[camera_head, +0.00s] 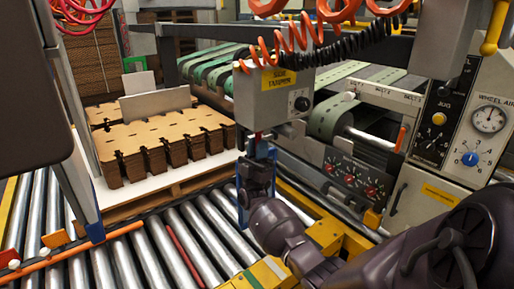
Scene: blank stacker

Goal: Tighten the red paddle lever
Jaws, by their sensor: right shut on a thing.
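The red paddle lever (258,137) hangs just under the grey side-tamping box (272,103). Only a small strip of its red shows, and the rest is hidden by my gripper. My right gripper (257,150), with blue-edged fingers, points upward below the box and is shut on the lever. My right arm reaches in from the lower right. My left gripper is not in view.
A pallet (176,185) with stacks of brown cardboard blanks (150,140) stands to the left. Steel rollers (205,235) run in front. A control panel with a gauge (488,119) is at right. Coiled hoses (290,45) hang above the box.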

